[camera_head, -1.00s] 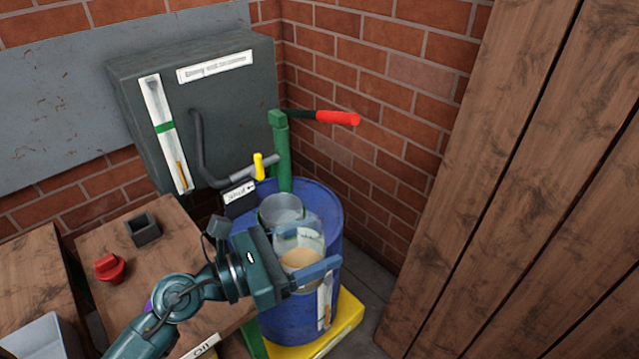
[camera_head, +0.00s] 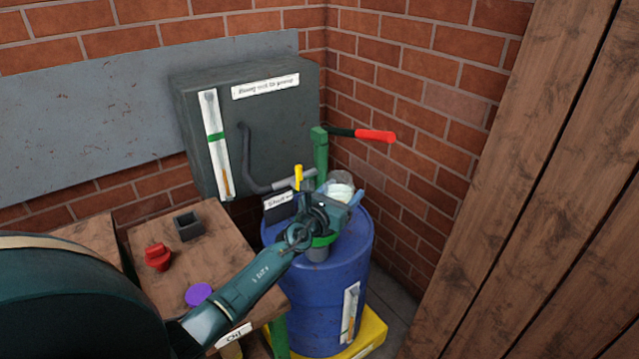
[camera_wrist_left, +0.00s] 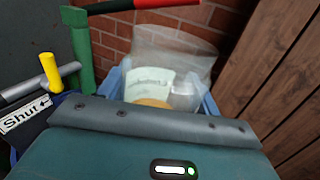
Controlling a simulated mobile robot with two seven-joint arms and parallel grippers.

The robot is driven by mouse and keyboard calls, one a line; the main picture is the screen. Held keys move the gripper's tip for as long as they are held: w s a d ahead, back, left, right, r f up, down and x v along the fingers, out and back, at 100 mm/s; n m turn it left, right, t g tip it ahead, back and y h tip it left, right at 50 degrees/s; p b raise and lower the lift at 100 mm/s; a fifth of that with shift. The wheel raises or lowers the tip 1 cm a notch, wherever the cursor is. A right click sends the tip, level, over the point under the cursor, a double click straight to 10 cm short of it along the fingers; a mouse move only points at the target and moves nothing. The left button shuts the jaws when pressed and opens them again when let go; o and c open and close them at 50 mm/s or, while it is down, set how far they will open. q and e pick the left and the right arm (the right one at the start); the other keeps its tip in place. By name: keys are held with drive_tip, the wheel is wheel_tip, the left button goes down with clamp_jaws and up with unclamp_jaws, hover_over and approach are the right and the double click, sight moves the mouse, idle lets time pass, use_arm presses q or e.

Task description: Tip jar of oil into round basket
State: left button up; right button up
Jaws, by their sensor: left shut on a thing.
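The clear jar of oil (camera_head: 341,184) with a pale label is above the blue drum's top in the head view. In the left wrist view the jar (camera_wrist_left: 150,88) shows its label and a tan patch of oil low down. My left gripper (camera_head: 340,194) is shut on the jar, with a blue finger on each side of it in the wrist view. I cannot tell the jar's exact tilt. The round basket cannot be made out now; my gripper and wrist cover much of the drum top. My right gripper is not in view.
The blue drum (camera_head: 340,290) stands on a yellow base (camera_head: 372,335). A green post (camera_head: 320,155) with a red-handled lever (camera_head: 375,136) rises behind it. A pipe with a yellow tap (camera_head: 298,177) is close left. The wooden table (camera_head: 215,250) holds a red object (camera_head: 158,257) and a purple disc (camera_head: 198,295).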

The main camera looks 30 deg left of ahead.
use_arm(q)
drive_tip(key=shift+w+a+f+n+g+y+b, duration=0.1)
drive_tip(key=shift+w+a+f+n+y+b, duration=0.5)
drive_tip(key=shift+n+y+b, duration=2.2)
drive_tip(key=shift+w+a+f+n+g+y+b, duration=0.2)
drive_tip(key=shift+w+a+n+y+b, duration=0.55)
drive_tip(key=shift+n+b, duration=4.3)
drive_tip(key=shift+w+a+f+n+y+b, duration=0.45)
drive_tip(key=shift+w+a+n+y+b, duration=0.8)
drive_tip(key=shift+n, duration=5.5)
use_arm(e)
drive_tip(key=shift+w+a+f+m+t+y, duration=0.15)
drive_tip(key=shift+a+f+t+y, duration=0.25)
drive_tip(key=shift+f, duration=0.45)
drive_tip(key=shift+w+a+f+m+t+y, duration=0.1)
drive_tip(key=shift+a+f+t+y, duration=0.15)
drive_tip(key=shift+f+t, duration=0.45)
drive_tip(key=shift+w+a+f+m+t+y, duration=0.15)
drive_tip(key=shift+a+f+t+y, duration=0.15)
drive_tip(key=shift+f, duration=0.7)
